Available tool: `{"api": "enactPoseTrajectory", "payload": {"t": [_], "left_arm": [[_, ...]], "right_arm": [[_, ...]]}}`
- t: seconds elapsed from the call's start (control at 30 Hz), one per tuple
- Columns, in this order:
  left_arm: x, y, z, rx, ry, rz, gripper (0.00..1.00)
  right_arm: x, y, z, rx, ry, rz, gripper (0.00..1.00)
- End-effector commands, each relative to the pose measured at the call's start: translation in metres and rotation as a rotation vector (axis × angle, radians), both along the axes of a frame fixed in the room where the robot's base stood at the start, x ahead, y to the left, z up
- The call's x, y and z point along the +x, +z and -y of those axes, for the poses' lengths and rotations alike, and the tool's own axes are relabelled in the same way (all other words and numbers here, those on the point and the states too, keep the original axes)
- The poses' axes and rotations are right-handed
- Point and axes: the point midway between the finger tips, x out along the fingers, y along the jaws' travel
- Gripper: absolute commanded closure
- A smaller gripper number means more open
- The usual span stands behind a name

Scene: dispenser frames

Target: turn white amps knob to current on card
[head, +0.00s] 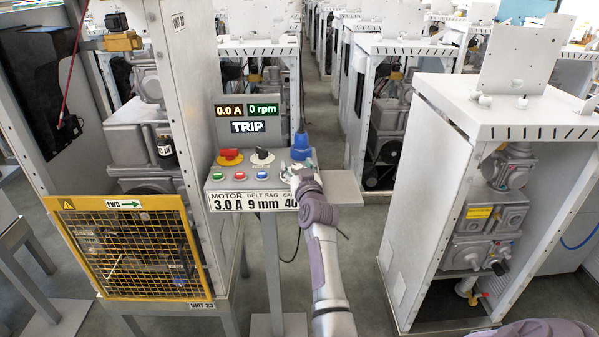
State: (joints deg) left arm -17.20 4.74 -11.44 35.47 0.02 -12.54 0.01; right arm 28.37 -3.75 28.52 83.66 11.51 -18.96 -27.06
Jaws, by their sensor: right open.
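The control box (211,187) stands on a post in the middle of the head view. My right gripper (293,171) is open over the right part of its sloped panel, below a blue plug. The white amps knob cannot be made out clearly; the gripper covers that part of the panel. I cannot tell whether the fingers touch it. The card (250,201) on the front reads MOTOR 3.0 A and BELT SAG 9 mm; its right end is partly hidden by my arm. My left gripper is not in view.
A red-and-yellow switch (230,157), a black knob (262,156) and several push buttons crowd the panel. The blue plug (301,147) rises close behind the gripper. A yellow mesh guard (131,204) stands left, a white cabinet (432,140) right. A grey shelf (341,188) adjoins the box.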

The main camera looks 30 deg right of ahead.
Motion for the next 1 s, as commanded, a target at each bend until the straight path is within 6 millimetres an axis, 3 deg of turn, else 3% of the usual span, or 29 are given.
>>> {"api": "enactPoseTrajectory", "payload": {"t": [0.17, 0.6, 1.0], "left_arm": [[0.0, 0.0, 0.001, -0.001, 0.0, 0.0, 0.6], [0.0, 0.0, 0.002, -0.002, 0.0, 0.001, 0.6], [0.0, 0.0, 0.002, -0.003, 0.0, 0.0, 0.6]], "right_arm": [[-0.019, -0.002, -0.008, 0.0, 0.001, -0.002, 0.38], [-0.098, -0.001, -0.037, 0.0, 0.0, -0.002, 0.38], [-0.111, 0.0, -0.041, 0.0, 0.0, 0.0, 0.38]]}}
